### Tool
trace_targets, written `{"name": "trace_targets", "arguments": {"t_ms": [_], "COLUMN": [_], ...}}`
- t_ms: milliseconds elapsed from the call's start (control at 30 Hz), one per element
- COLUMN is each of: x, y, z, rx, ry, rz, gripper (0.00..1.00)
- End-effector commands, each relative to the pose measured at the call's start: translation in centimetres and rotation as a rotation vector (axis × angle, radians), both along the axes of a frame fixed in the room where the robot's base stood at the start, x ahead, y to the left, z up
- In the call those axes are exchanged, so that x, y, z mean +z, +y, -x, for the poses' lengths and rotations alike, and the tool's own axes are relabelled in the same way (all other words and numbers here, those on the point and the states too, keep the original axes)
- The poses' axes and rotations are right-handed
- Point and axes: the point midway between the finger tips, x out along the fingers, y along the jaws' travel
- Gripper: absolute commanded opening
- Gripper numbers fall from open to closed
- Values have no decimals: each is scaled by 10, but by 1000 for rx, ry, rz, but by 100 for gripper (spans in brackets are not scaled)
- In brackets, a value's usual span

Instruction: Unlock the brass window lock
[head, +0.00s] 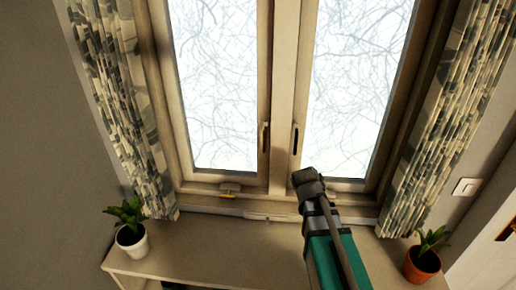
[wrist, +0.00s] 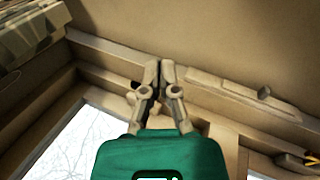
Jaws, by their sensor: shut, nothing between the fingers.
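The brass window lock (head: 229,190) is a small yellowish fitting on the lower frame of the left window sash in the head view. A small brass-coloured bit, likely the same lock, shows at the right edge of the wrist view (wrist: 312,158). My gripper (head: 303,176) is in front of the lower frame of the right sash, to the right of the lock and apart from it. In the wrist view my gripper (wrist: 160,72) has its fingertips together with nothing between them. Part of the right sash's lower frame is hidden behind my gripper.
Two upright window handles (head: 265,137) (head: 295,139) flank the centre post. A pale bar (head: 258,217) lies along the sill, below and right of the lock. Potted plants (head: 131,238) (head: 422,266) stand at both ends of the ledge (head: 215,250). Patterned curtains (head: 120,110) hang at both sides.

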Motion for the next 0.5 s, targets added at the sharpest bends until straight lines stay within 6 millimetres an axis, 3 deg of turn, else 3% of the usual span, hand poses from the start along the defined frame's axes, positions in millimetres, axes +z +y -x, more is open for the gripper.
{"name": "trace_targets", "arguments": {"t_ms": [33, 267, 500], "x": [1, 22, 56], "y": [10, 50, 114], "z": [-16, -62, -104], "rx": [30, 148, 262], "ry": [-9, -74, -178], "rz": [57, 331, 609], "gripper": [0, 0, 0]}}
